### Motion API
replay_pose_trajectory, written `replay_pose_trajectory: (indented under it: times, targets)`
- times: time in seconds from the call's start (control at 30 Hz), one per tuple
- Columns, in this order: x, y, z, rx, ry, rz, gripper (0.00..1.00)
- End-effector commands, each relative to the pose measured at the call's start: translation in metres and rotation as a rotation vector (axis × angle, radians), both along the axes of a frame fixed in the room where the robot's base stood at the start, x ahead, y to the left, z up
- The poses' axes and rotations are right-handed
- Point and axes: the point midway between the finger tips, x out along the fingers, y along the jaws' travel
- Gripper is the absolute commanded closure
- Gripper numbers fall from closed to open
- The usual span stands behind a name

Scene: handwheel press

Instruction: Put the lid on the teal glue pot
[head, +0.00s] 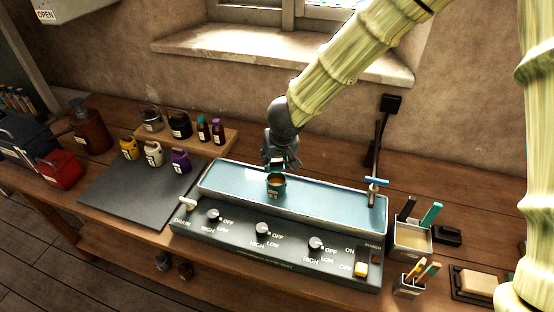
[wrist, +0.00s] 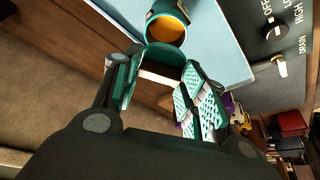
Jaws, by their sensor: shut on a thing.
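The teal glue pot (head: 276,184) stands upright and open in the long blue-floored trough, with orange glue showing inside. In the wrist view the pot (wrist: 166,30) is just beyond my fingertips, its mouth uncovered. My gripper (head: 277,164) is directly above and slightly behind the pot in the head view. In the wrist view its fingers (wrist: 160,66) are closed around a dark teal round piece, which looks like the lid (wrist: 166,53). The lid appears close to the pot's rim; whether they touch I cannot tell. In the head view the fingers mostly hide the lid.
The trough (head: 340,208) has a front panel with knobs. Yellow, white and purple pots (head: 153,154) stand on a dark mat (head: 130,195) at left, before a wooden rack (head: 212,145). A blue-handled tap (head: 375,184) rises at the trough's right end. Tool holders (head: 411,243) stand right.

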Motion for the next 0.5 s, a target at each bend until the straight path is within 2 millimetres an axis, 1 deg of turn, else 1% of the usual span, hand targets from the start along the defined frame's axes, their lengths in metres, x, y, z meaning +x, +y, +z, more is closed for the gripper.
replay_pose_trajectory:
  times: [0.03, 0.5]
  targets:
    - [0.000, 0.000, -0.007, 0.001, -0.001, -0.001, 0.81]
    - [0.000, -0.002, -0.028, 0.000, 0.000, -0.002, 0.81]
